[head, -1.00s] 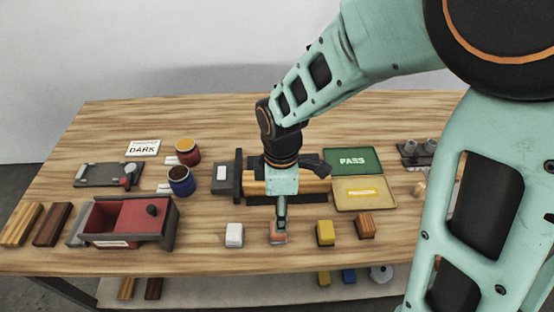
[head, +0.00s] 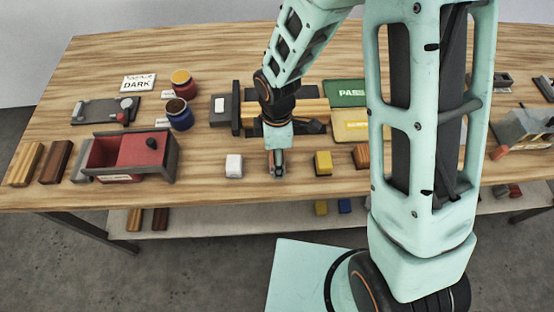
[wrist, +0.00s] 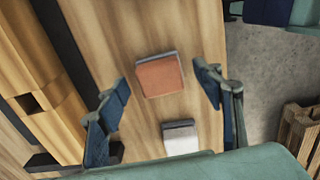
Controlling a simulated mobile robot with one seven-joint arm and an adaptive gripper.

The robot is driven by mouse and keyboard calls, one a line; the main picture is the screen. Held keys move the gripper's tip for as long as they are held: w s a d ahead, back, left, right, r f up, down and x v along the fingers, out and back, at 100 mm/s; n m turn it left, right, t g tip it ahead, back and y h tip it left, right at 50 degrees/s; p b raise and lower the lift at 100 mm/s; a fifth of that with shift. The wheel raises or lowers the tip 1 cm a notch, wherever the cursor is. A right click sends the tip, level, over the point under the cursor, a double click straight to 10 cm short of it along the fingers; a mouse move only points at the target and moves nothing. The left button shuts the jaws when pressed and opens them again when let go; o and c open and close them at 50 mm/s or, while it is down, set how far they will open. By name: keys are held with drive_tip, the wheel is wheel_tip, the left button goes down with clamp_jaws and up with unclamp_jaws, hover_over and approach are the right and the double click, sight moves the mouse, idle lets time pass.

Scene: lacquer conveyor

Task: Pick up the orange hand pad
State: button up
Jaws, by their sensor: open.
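The orange hand pad (wrist: 160,76) lies on the wooden table in the wrist view, a block with an orange top and a grey edge. My gripper (wrist: 164,84) is open, with one dark blue finger to each side of the pad and clear gaps between. In the head view my gripper (head: 279,170) points down at the table's front part and mostly hides the orange pad. I cannot tell how high the fingertips are above the table.
A white pad (head: 234,166) sits left of my gripper, also near it in the wrist view (wrist: 181,139). A yellow pad (head: 323,163) stands to the right. A red open drawer box (head: 107,153) is further left. The table's front edge is close.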

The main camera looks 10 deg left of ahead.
drive_tip(key=shift+f, duration=0.5)
drive_tip(key=shift+c, duration=0.7)
drive_tip(key=c, duration=1.1)
drive_tip(key=shift+r, duration=0.1)
